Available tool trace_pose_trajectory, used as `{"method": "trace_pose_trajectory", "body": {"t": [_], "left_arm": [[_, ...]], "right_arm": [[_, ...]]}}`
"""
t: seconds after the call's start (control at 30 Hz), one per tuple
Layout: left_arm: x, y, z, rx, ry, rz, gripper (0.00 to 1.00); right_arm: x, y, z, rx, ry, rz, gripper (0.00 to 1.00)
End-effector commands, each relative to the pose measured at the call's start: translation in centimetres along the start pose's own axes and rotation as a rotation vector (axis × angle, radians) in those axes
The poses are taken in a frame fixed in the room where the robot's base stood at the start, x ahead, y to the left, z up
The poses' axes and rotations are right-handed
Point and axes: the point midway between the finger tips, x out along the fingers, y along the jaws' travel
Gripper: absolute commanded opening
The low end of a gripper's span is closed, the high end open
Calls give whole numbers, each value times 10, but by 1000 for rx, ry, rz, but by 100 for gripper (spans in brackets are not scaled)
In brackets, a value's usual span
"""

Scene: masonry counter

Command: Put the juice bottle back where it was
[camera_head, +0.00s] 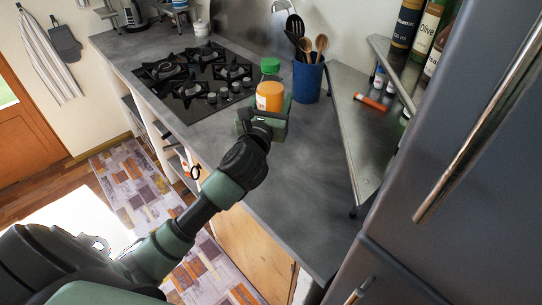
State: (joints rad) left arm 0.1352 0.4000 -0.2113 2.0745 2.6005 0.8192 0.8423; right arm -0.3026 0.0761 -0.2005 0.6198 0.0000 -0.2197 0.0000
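The juice bottle (270,92) has orange contents and a green cap. It stands upright at the counter's middle, just right of the stove. My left gripper (264,110) is at the lower part of the bottle, with one finger at each side of it. The right finger lies close along the bottle's side. The gripper hides the bottle's base, so I cannot tell whether it rests on the counter, or whether the fingers press on it. My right gripper is out of view.
A blue utensil holder (307,82) stands close behind the bottle to the right. A black gas stove (190,80) is to the left. A metal shelf (357,140) with bottles and an orange tube (371,102) is right. The grey counter (305,190) is clear in front.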

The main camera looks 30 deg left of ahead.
Motion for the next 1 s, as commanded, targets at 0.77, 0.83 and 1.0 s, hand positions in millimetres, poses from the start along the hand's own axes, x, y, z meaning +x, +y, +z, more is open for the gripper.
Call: {"method": "trace_pose_trajectory", "body": {"t": [0.77, 0.83, 1.0], "left_arm": [[0, -1, -144, -1, 0, -1, 0], [0, 0, -156, -2, -1, 0, 0], [0, 0, -167, -1, -4, 0, 0]], "right_arm": [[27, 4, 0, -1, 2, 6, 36], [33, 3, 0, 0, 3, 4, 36], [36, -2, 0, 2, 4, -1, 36]]}}
